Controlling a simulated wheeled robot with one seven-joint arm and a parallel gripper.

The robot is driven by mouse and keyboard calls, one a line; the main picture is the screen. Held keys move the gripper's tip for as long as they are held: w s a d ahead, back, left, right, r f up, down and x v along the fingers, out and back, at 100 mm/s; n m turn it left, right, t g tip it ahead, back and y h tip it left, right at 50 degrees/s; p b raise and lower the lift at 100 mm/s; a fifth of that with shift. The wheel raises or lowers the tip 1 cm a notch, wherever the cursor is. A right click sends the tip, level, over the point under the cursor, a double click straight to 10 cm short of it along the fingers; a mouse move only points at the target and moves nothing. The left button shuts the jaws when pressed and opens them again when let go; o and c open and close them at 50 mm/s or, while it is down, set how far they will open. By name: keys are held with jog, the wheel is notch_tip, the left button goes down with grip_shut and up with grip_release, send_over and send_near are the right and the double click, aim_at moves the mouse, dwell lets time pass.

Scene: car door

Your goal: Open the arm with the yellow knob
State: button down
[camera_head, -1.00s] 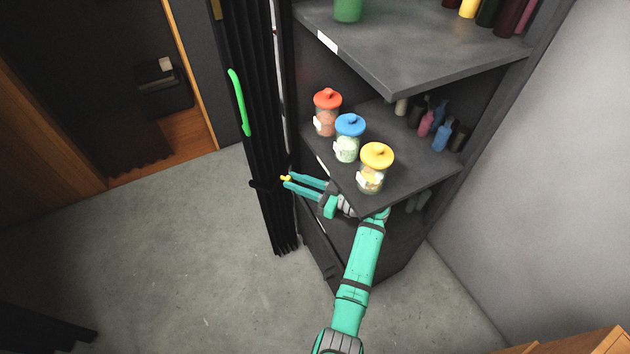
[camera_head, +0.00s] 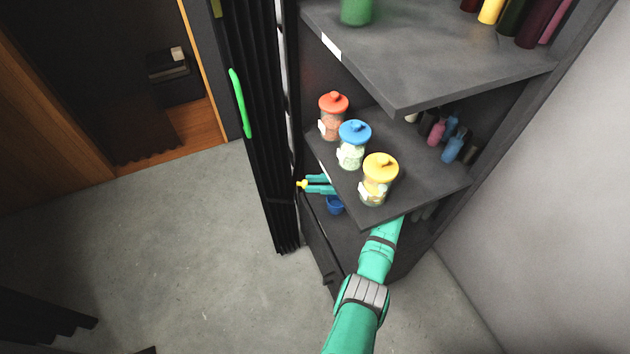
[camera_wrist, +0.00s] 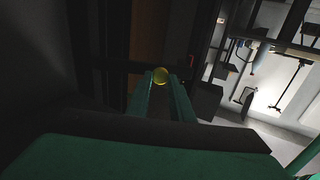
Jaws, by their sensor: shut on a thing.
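The yellow knob (camera_head: 301,184) is small and sits at the right edge of the black pleated door (camera_head: 262,150), below the height of the jar shelf. My gripper (camera_head: 308,184) has its teal fingertips at the knob; its rear part is hidden under the shelf. In the wrist view the knob (camera_wrist: 161,75) lies between the two fingertips, and my gripper (camera_wrist: 160,80) is shut on it. A dark bar (camera_wrist: 118,65) runs left from near the knob there. The arm that bears the knob is hard to make out against the black door in the head view.
The jar shelf (camera_head: 340,195) overhangs my gripper and bears red-lidded (camera_head: 332,117), blue-lidded (camera_head: 352,145) and yellow-lidded (camera_head: 379,179) jars. A blue cup (camera_head: 335,205) stands below it. A green handle (camera_head: 240,102) is on the door.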

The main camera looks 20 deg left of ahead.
jog(key=shift+w, duration=0.2)
jog(key=shift+w+d, duration=0.1)
jog(key=c, duration=1.6)
grip_release()
jog(key=shift+o, duration=0.2)
jog(key=shift+d, duration=0.25)
